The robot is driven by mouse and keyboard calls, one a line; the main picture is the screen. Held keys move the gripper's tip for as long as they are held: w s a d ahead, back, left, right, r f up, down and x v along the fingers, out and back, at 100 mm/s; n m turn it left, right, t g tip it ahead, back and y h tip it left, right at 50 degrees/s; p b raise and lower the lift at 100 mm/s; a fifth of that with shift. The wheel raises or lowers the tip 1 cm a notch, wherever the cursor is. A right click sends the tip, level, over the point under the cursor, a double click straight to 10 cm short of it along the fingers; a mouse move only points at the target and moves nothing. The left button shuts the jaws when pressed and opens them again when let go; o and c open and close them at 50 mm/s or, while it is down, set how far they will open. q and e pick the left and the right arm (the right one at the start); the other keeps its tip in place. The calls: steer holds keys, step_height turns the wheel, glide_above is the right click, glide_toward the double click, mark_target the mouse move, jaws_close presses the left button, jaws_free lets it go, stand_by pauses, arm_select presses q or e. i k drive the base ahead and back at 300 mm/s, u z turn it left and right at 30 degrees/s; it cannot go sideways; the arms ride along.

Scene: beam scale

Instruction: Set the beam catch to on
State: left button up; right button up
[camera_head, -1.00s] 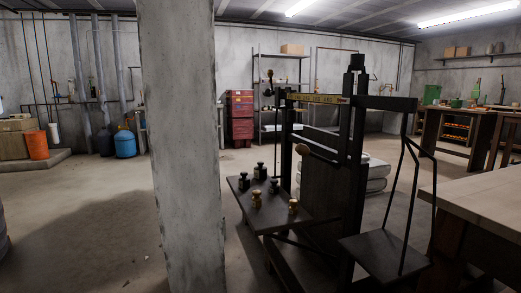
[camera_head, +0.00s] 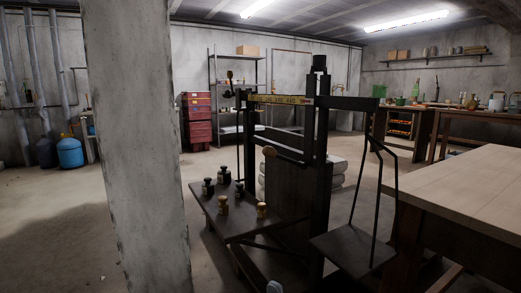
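A dark beam scale stands in the middle of the head view, with a tall post (camera_head: 320,130) and a horizontal beam (camera_head: 345,103). A yellow marked strip (camera_head: 277,99) runs along the beam. Several black and brass weights (camera_head: 222,205) stand on the left platform (camera_head: 250,222). An empty plate (camera_head: 352,246) hangs from rods on the right.
A concrete pillar (camera_head: 137,150) stands close on the left. A wooden workbench (camera_head: 470,195) fills the right side, near the hanging plate. Red drawers (camera_head: 197,120) and metal shelving (camera_head: 236,75) stand behind the scale. The floor between pillar and drawers is mostly clear.

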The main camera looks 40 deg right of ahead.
mark_target(269, 152)
steer(key=i, duration=0.9)
steer(key=z, duration=2)
